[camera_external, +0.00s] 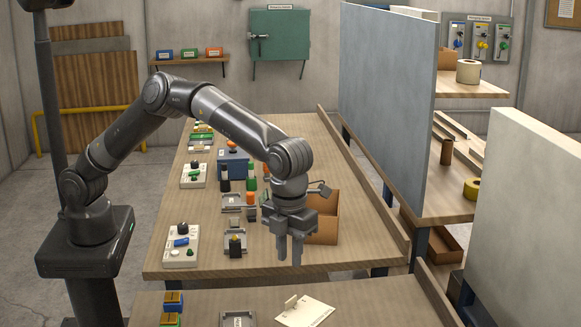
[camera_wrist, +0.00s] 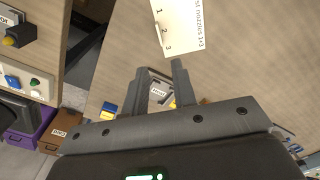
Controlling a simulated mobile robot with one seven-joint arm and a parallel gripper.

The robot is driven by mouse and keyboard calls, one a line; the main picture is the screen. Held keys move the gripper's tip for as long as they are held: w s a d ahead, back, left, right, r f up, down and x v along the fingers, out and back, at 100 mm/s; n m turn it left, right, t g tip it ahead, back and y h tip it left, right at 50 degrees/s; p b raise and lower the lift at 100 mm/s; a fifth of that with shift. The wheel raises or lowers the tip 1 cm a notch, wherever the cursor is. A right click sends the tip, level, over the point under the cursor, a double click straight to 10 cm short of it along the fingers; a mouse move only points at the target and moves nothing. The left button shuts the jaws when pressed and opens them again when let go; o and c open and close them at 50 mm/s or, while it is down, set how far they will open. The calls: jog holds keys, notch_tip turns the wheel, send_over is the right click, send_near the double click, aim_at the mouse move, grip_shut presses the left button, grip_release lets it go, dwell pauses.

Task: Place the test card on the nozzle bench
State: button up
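The test card (camera_external: 306,313) is a cream sheet with an upright tab, lying on the near bench (camera_external: 385,300). In the wrist view the card (camera_wrist: 184,22) shows the numbers 1, 2, 3 and the words "nozzles 1-3", and its top is cut off. My gripper (camera_external: 290,262) is open and empty, fingers pointing down, above the card and apart from it. In the wrist view the fingertips (camera_wrist: 159,66) point toward the card's lower edge. The long bench (camera_external: 300,135) behind carries several small fixtures with dark upright pieces; no label shows which bench is the nozzle bench.
On the near bench stand a grey tray (camera_external: 238,319) and small blue and green blocks (camera_external: 172,307). A cardboard box (camera_external: 326,222) and control panels (camera_external: 181,246) sit on the long bench. A gap separates the benches. Tall partitions (camera_external: 388,95) stand to the right.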

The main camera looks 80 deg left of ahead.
jog(key=s+a+r+n+t, duration=0.1)
jog(key=s+a+r+n, duration=0.35)
jog(key=a, duration=0.35)
jog(key=s+a+r+n+t, duration=0.1)
jog(key=s+a+r+n, duration=0.25)
jog(key=a+r, duration=0.35)
jog(key=s+a+r+n+t, duration=0.1)
jog(key=s+a+r+n, duration=0.3)
jog(key=a, duration=0.6)
jog(key=s+a+f+n+t, duration=0.1)
jog(key=s+a+f+n, duration=0.1)
jog(key=s+a+n, duration=0.5)
jog(key=s+a+f+n+t, duration=0.1)
jog(key=s+a+f+n, duration=0.1)
jog(key=s+a+n, duration=0.6)
jog(key=s+a, duration=0.2)
jog(key=s, duration=0.3)
jog(key=shift+a+t, duration=0.2)
jog(key=shift+t, duration=0.1)
